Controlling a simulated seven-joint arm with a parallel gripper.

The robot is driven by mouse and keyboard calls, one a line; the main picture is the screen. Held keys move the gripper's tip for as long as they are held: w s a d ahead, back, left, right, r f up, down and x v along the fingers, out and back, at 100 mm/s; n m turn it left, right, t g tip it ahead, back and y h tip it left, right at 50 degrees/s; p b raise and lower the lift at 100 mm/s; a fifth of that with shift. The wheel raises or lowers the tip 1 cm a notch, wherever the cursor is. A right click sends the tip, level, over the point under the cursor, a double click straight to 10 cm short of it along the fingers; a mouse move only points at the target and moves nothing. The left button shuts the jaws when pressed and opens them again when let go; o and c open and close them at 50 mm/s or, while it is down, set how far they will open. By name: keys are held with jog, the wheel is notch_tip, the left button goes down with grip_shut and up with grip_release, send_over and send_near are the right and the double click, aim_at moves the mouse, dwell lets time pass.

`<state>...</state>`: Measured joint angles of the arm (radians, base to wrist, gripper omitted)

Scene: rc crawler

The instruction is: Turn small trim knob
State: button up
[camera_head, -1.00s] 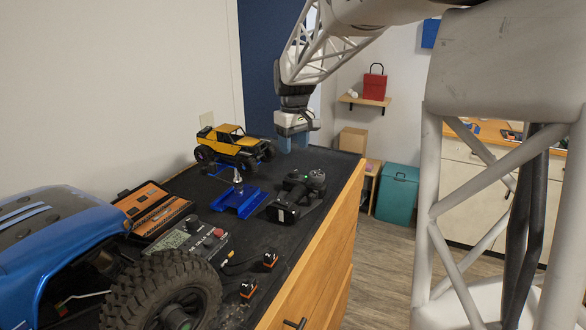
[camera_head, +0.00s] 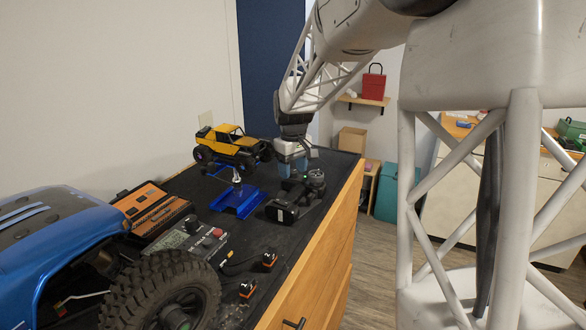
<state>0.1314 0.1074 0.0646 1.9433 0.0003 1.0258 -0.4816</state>
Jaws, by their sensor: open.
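A black hand-held controller (camera_head: 283,210), which looks like an RC transmitter, lies on the dark bench mat (camera_head: 235,262) near the front edge. A round wheel (camera_head: 316,178) stands at its far right end. A small trim knob cannot be made out at this size. My gripper (camera_head: 291,170), with bluish fingers, points down just behind the controller. It is open, with nothing seen between the fingers. Its fingertips are low and partly hidden behind the controller, so I cannot tell whether they touch it.
A blue stand (camera_head: 240,203) is left of the controller, with a yellow crawler (camera_head: 232,143) behind it. Left are an orange-and-black case (camera_head: 150,208), a grey box with a red button (camera_head: 198,240) and a large blue truck (camera_head: 50,235). The bench's wooden edge (camera_head: 325,240) is at right.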

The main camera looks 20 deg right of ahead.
jog(key=c, duration=0.9)
jog(key=shift+c, duration=0.2)
jog(key=shift+m, duration=1.2)
jog(key=o, duration=0.9)
jog(key=shift+o, duration=0.2)
jog(key=shift+r, duration=0.1)
